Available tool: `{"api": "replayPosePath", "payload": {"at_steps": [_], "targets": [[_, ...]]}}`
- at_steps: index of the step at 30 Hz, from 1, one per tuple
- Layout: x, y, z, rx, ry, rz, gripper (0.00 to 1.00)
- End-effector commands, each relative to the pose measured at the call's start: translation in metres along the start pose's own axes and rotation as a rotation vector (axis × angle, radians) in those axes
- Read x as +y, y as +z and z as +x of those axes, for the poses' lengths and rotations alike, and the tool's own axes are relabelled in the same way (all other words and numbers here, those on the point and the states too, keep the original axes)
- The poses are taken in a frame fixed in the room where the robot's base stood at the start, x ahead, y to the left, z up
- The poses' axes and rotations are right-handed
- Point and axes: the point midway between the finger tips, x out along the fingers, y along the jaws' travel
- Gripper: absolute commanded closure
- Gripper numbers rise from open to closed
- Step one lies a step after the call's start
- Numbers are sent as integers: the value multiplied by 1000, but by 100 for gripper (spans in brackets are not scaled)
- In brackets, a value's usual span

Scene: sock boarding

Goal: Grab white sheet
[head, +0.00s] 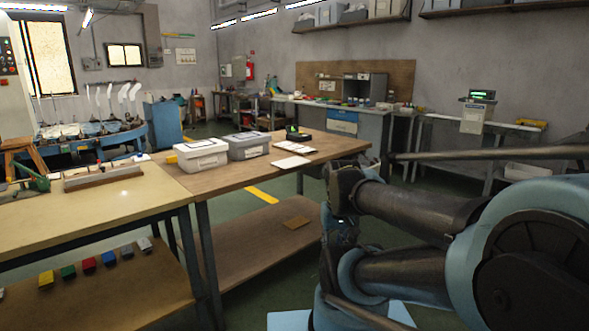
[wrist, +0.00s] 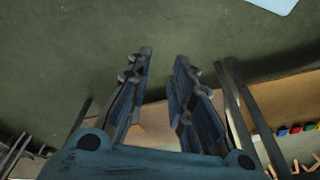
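White sheets (head: 292,161) lie flat on the brown wooden table, near its right part. Another white sheet or pad (head: 294,147) lies just behind them, toward the black item. My gripper (wrist: 163,56) shows in the wrist view with its two fingers apart and nothing between them. It hangs over green floor, away from the sheets, which I cannot make out in the wrist view. In the head view my folded arm fills the right side, and I cannot make out the fingers there.
Two lidded grey boxes, a nearer one (head: 201,155) and a farther one (head: 248,145), stand left of the sheets on the brown table (head: 225,177). A black-and-yellow item (head: 297,134) sits behind. A yellowish table (head: 85,208) adjoins at left, with coloured blocks (head: 88,264) on its lower shelf.

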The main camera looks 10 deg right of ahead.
Motion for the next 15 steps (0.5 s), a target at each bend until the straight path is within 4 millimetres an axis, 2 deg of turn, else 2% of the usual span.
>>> {"api": "replayPosePath", "payload": {"at_steps": [8,11,15], "targets": [[-3,3,-7,16,-14,7,79],[-10,-10,-10,25,-47,24,79],[-30,-39,-17,47,-128,63,79]]}}
